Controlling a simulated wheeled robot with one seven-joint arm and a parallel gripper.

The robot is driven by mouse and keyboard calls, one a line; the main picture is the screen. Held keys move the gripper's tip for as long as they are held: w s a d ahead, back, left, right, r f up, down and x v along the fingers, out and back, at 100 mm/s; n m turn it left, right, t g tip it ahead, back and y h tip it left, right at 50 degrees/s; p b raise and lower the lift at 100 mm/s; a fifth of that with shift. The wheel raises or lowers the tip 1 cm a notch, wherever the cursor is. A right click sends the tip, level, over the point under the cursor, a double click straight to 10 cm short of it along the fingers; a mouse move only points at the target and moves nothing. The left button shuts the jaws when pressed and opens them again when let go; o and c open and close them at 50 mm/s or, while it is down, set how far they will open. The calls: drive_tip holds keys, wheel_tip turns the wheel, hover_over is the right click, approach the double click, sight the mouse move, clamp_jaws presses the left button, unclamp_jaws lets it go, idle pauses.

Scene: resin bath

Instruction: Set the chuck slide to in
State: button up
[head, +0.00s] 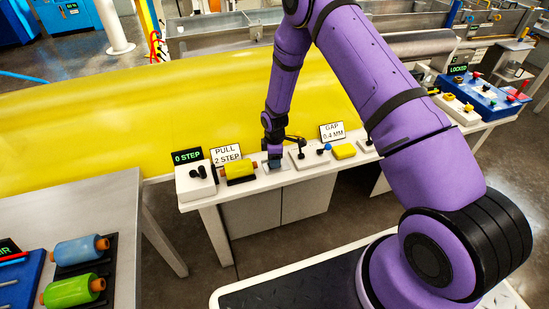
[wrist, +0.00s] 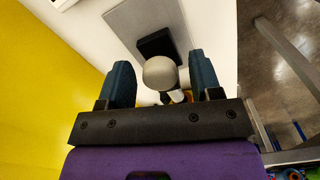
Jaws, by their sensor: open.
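My gripper (head: 273,162) points down over a grey plate on the white bench in the head view. In the wrist view my gripper (wrist: 161,82) is open, with one dark blue finger on each side of a pale rounded knob (wrist: 160,72). The knob is by a black block (wrist: 157,43) on the grey plate (wrist: 128,20). I see no label naming this control as the chuck slide, and the gripper hides most of it in the head view. I cannot tell whether the fingers touch the knob.
A black-handled lever (head: 297,146), a blue-knobbed control (head: 324,149) and a yellow block (head: 344,151) are to the right. A yellow sheet (head: 130,120) lies behind.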

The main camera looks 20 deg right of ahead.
drive_tip(key=shift+f, duration=0.2)
clamp_jaws()
drive_tip(key=shift+a, duration=1.95)
unclamp_jaws()
drive_tip(key=shift+a, duration=0.1)
wheel_tip(320, 180, up, 11)
